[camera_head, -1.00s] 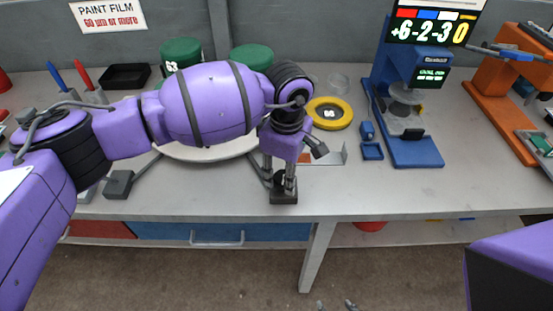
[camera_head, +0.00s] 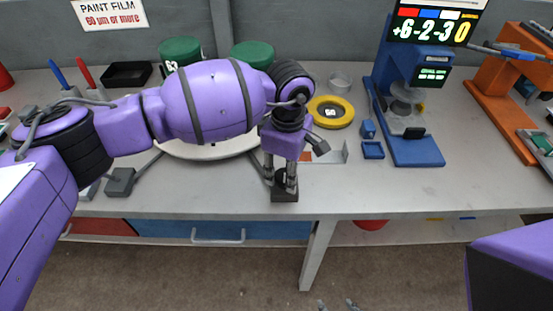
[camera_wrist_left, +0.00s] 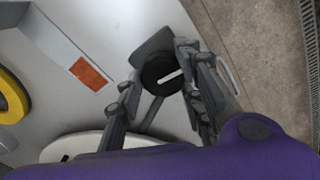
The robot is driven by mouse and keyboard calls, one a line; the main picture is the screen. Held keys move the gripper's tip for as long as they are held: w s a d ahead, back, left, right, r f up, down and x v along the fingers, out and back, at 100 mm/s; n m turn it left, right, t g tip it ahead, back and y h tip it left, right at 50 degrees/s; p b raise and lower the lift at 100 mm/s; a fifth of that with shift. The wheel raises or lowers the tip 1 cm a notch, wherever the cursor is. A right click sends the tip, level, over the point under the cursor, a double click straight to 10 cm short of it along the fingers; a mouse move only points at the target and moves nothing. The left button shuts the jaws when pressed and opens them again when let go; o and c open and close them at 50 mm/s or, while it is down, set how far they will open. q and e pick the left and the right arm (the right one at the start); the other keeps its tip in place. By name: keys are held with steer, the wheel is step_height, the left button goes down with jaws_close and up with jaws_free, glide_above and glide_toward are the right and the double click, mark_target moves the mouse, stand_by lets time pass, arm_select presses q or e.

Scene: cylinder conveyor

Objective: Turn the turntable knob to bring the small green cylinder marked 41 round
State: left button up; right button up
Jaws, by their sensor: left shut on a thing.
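My left gripper (camera_head: 284,186) is shut on the turntable knob (camera_wrist_left: 163,76), a black disc with a white line on a dark block at the table's front edge. In the left wrist view its fingers (camera_wrist_left: 160,88) stand on either side of the knob. The white turntable (camera_head: 212,153) lies behind, largely hidden by my left arm. Two large green-topped cylinders stand behind the arm: one (camera_head: 180,48) has a white number, perhaps 63; the other (camera_head: 253,54) shows no number. No small cylinder marked 41 is visible. My right gripper (camera_head: 336,304) shows only its separated fingertips at the bottom edge.
A blue instrument stand (camera_head: 417,151) and an orange one (camera_head: 498,118) are farther right. A black tray (camera_head: 127,74) is at the back left. The front table right of the knob is clear.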

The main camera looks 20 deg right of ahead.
mark_target(286, 172)
arm_select(q)
steer(key=shift+w+d+r, duration=0.15)
steer(key=shift+w+r, duration=0.05)
steer(key=o, duration=1)
steer(key=shift+o, duration=0.3)
steer(key=shift+f, duration=0.1)
step_height(286, 172, up, 12)
